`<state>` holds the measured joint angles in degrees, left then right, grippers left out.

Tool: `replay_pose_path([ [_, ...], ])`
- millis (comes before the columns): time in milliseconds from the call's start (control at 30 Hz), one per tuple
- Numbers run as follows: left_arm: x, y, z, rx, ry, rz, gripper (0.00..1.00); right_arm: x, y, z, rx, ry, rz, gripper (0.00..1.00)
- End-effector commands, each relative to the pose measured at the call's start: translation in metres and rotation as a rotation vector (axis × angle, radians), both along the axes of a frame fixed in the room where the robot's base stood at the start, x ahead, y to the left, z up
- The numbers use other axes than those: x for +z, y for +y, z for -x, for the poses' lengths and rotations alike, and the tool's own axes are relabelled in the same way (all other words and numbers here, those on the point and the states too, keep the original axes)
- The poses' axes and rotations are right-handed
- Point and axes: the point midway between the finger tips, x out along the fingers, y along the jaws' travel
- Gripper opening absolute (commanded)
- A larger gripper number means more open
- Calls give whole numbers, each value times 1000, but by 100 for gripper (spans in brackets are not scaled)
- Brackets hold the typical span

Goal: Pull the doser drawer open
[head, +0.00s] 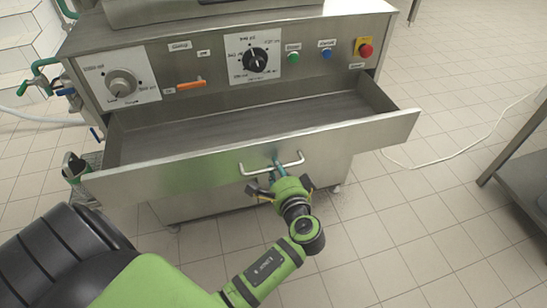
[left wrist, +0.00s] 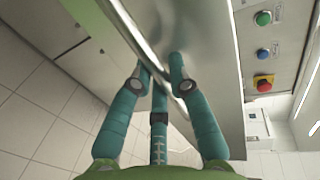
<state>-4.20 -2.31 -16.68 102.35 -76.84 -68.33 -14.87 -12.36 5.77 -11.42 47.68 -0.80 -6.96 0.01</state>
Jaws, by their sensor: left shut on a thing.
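The doser drawer (head: 210,161) is a wide steel drawer. It stands pulled out from the machine, and its empty-looking tray (head: 240,122) shows behind the front panel. Its curved metal handle (head: 256,171) is on the middle of the front. My left gripper (head: 278,168) is at the handle, with its teal fingers around the bar. In the left wrist view, the teal fingers of my left gripper (left wrist: 160,75) close on the handle bar (left wrist: 142,38). The fingertips are partly hidden behind the bar. My right gripper is not in view.
The machine's panel above the drawer carries a black dial (head: 255,60), a grey knob (head: 121,84), an orange lever (head: 191,85) and a red button (head: 365,50). A steel table (head: 515,165) stands at the right. Tiled floor is clear between, apart from a white cable (head: 455,157).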

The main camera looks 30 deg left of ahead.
Motion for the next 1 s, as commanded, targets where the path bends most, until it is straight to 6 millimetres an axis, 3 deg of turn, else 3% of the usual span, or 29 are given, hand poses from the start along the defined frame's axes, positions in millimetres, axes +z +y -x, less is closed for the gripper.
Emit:
replay_pose_path([
  [300,0,-3,3,-1,-2,-1,0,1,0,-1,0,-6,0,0],
  [333,0,-3,3,-1,-2,-1,26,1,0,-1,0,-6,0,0],
  [367,1,-3,3,-1,-2,-1,38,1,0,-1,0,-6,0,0],
  [400,1,-3,3,-1,-2,-1,43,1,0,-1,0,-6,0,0],
  [767,1,-6,5,-1,-1,-1,43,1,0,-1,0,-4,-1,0],
  [1000,7,-33,28,-2,0,2,43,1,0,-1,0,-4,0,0],
])
